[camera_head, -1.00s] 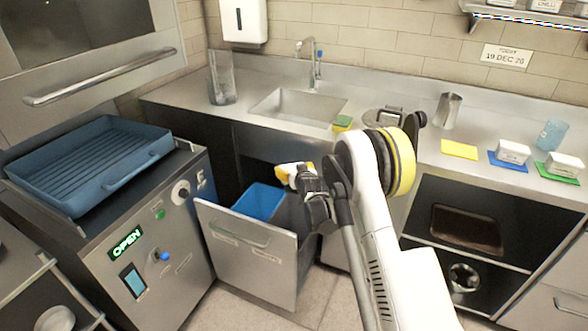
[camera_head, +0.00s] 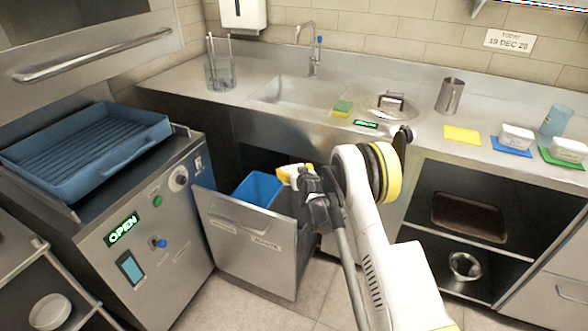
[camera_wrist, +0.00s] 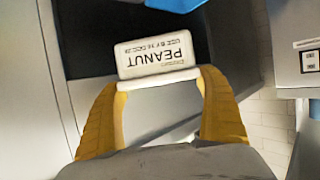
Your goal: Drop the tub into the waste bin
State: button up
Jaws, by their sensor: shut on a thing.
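A white tub (camera_wrist: 158,57) with a "PEANUT" label sits between the yellow fingers of my gripper (camera_wrist: 160,84) in the wrist view. My gripper (camera_head: 296,174) is shut on it. In the head view the gripper is above the right part of a pulled-out metal drawer (camera_head: 245,238); the tub is hard to make out there. The drawer holds a blue bin (camera_head: 257,189) at left and a dark compartment at right, which appears to be the waste bin (camera_wrist: 95,38). The gripper partly hides that compartment. The tub is still held, not resting in it.
Tubs on a blue mat (camera_head: 510,151) and a green mat (camera_head: 562,160) stand on the counter beside a yellow mat (camera_head: 462,134). A machine with a blue tray (camera_head: 85,150) stands left.

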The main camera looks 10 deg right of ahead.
jog(key=o, duration=1.2)
jog(key=shift+r, duration=0.1)
jog(key=v, duration=1.2)
jog(key=shift+s, duration=0.1)
